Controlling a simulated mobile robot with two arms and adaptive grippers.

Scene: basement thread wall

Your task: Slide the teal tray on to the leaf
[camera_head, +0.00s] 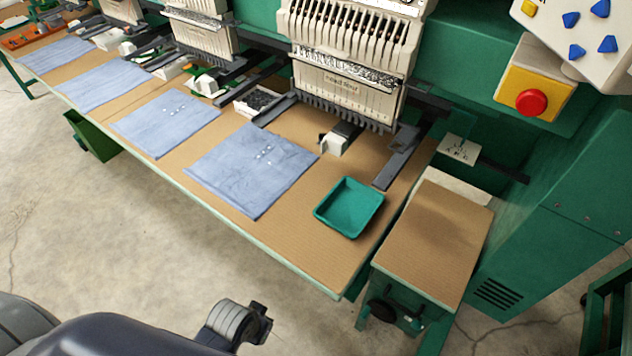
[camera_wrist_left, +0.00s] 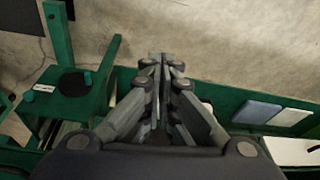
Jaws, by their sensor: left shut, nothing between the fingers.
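The teal tray (camera_head: 349,207) is a shallow, empty, square tray. It lies flat on the brown top of the long worktable (camera_head: 300,262), near its right end. The leaf (camera_head: 436,240), a smaller brown-topped panel with a pale edge, stands right of the table end, with a narrow gap between them. The leaf is bare. My left gripper (camera_wrist_left: 161,62) shows in the left wrist view with its fingers together and nothing between them. It is apart from the tray, which is not seen in that view. My right gripper is in neither view.
Several blue cloths (camera_head: 252,168) lie along the table left of the tray. Embroidery heads (camera_head: 350,60) and dark arms stand behind. A red button (camera_head: 531,102) on a yellow box is at upper right. A green stand (camera_wrist_left: 75,95) shows in the wrist view.

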